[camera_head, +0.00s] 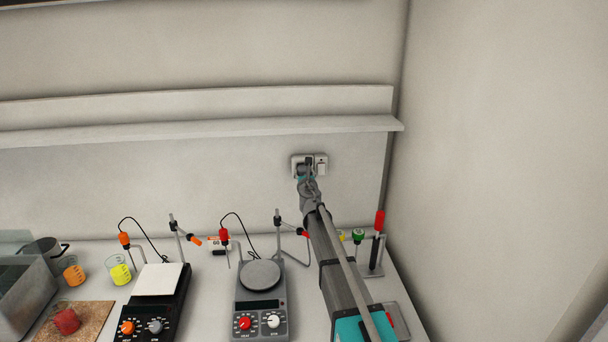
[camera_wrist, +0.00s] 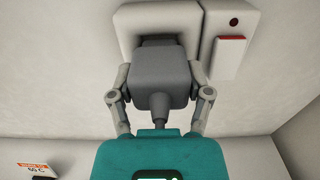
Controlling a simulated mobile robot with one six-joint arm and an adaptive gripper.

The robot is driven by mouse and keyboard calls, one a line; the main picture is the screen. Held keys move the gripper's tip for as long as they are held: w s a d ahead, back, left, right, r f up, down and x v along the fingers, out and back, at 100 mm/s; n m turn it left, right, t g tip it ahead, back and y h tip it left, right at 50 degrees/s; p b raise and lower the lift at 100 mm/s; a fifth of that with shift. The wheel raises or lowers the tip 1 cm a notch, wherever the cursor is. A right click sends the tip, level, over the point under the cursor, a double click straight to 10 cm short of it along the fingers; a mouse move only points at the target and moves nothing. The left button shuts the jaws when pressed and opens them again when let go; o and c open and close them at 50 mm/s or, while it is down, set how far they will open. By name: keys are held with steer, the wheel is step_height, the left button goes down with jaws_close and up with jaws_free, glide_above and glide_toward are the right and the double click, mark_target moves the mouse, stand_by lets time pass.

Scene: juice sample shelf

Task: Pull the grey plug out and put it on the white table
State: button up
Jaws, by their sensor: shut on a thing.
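The grey plug (camera_wrist: 158,76) is at the white wall socket (camera_wrist: 131,19) in the wrist view, close against its front. How far it sits in the socket I cannot tell. My gripper (camera_wrist: 154,78) is shut on the plug, one finger on each side of it. In the head view my gripper (camera_head: 307,172) reaches the socket (camera_head: 296,160) on the back wall and mostly hides the plug. The white table (camera_head: 216,300) runs along the wall below.
A white switch with a red edge (camera_wrist: 229,57) sits right beside the socket. A shelf (camera_head: 200,132) juts out above. Two stirrer plates (camera_head: 262,322) (camera_head: 140,327), probe stands, beakers (camera_head: 119,271) and a red-handled holder (camera_head: 379,222) crowd the table. Small bare patches lie between them.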

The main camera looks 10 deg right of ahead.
steer(key=shift+s, duration=0.4)
steer(key=shift+s, duration=1.05)
steer(key=shift+s, duration=0.3)
